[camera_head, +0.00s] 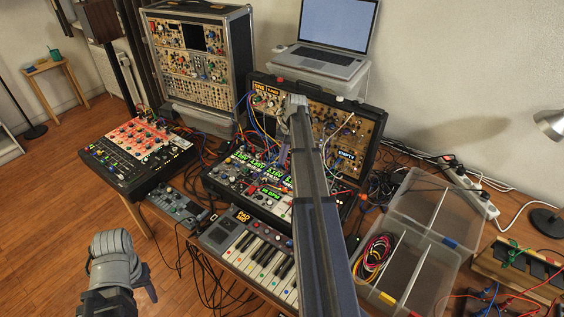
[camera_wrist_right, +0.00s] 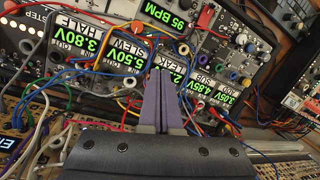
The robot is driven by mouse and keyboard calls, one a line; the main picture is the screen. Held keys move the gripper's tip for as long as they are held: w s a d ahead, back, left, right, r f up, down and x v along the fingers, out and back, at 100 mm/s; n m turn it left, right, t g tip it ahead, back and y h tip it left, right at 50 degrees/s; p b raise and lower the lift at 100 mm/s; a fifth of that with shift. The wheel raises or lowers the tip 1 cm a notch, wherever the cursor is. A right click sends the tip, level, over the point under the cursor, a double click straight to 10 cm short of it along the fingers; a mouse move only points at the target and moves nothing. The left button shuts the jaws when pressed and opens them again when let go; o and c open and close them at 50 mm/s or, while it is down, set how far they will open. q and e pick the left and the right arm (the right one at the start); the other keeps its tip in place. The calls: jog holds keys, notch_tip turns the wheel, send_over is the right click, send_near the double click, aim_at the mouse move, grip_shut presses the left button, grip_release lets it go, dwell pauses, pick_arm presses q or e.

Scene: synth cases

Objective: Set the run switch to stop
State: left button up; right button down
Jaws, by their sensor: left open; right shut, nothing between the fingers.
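I cannot pick out the run switch by a label in either view. The open synth case (camera_head: 376,140) has a lower panel of modules with green displays (camera_head: 240,167) and an upper gold panel (camera_head: 335,128). In the right wrist view the right gripper (camera_wrist_right: 160,73) is shut and empty in front of display modules and cables. My left gripper (camera_head: 110,243) is at the lower left, away from the case, and is open.
A keyboard (camera_head: 254,250) lies in front of the case. A mixer (camera_head: 137,150) is at the left and a taller rack (camera_head: 200,65) behind. A laptop (camera_head: 325,60) stands at the back. A clear divided box (camera_head: 455,205) is at the right. Loose cables cross the panels.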

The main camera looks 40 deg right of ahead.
aim_at(278, 182)
jog(key=b+x, duration=0.8)
jog(key=x, duration=0.1)
jog(key=shift+a+r+h+p, duration=0.25)
jog(key=shift+a+h+p, duration=0.1)
jog(key=shift+h, duration=0.45)
